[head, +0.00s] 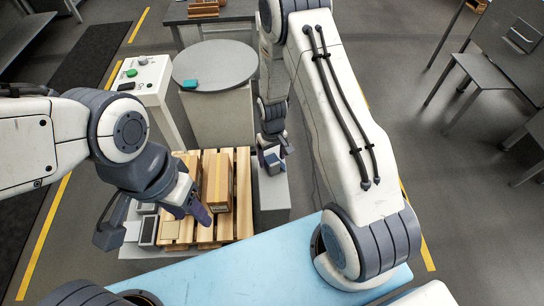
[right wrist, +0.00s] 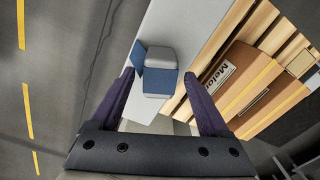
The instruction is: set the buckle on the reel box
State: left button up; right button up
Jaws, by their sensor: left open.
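A small blue and grey block (right wrist: 158,75) lies on a pale grey surface in the right wrist view; it also shows in the head view (head: 272,164). My right gripper (right wrist: 158,82) is open, with its purple fingers spread on either side of the block. In the head view my right gripper (head: 272,150) is above that surface, right of the pallet. My left gripper (head: 152,222) is open over the left front of the pallet, one dark finger on each side. No piece is clearly recognisable as the buckle or the reel box.
A round grey table (head: 214,62) holds a small teal item (head: 190,84). A white console (head: 148,77) with buttons stands at left. A light blue surface (head: 255,260) lies in front.

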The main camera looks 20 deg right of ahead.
aim_at(272, 159)
jog(key=shift+r, duration=0.5)
notch_tip(272, 159, up, 11)
jog(key=b, duration=0.1)
jog(key=s+a+r+n, duration=0.3)
jog(key=s+a+r, duration=0.5)
jog(key=a+r, duration=0.15)
jog(key=s+a+r+n, duration=0.1)
jog(key=s+a+r, duration=0.1)
jog(key=s, duration=0.6)
jog(key=s+a+r+n+y, duration=0.1)
jog(key=s+a+r+n, duration=0.1)
jog(key=s, duration=0.5)
jog(key=shift+s+a+r, duration=0.3)
jog(key=shift+s+r, duration=0.1)
jog(key=shift+r, duration=0.1)
